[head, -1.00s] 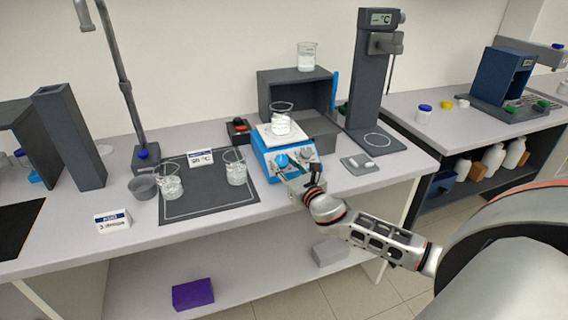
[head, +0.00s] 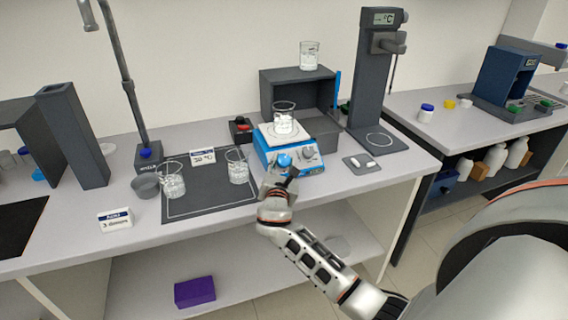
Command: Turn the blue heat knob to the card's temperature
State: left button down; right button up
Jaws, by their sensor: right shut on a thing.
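The blue heat knob (head: 284,160) is on the left of the front face of a blue and white hotplate (head: 262,153). My right gripper (head: 283,175) is in front of the hotplate and shut on the blue knob; its fingers partly hide the contact. The temperature card (head: 203,157) stands at the back of the dark mat; it ends in °C, but its number is too small to read surely. A grey knob (head: 308,153) sits right of the blue one. My left gripper is not in view.
A beaker (head: 284,118) stands on the hotplate. Two beakers (head: 172,184) (head: 238,168) stand on the dark mat (head: 205,207). A minutes card (head: 115,221) is at left. A dark tower (head: 370,90) and a small tray (head: 362,167) are at right.

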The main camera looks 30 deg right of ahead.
jog(key=shift+r+m+g, duration=0.15)
jog(key=shift+m+g, duration=0.25)
jog(key=shift+m, duration=0.1)
jog(key=o, duration=1.1)
jog(key=shift+s+a, duration=0.15)
jog(key=shift+a, duration=0.05)
jog(key=v, duration=1.1)
jog(key=shift+s+a, duration=0.15)
jog(key=shift+a, duration=0.1)
jog(key=shift+f, duration=0.25)
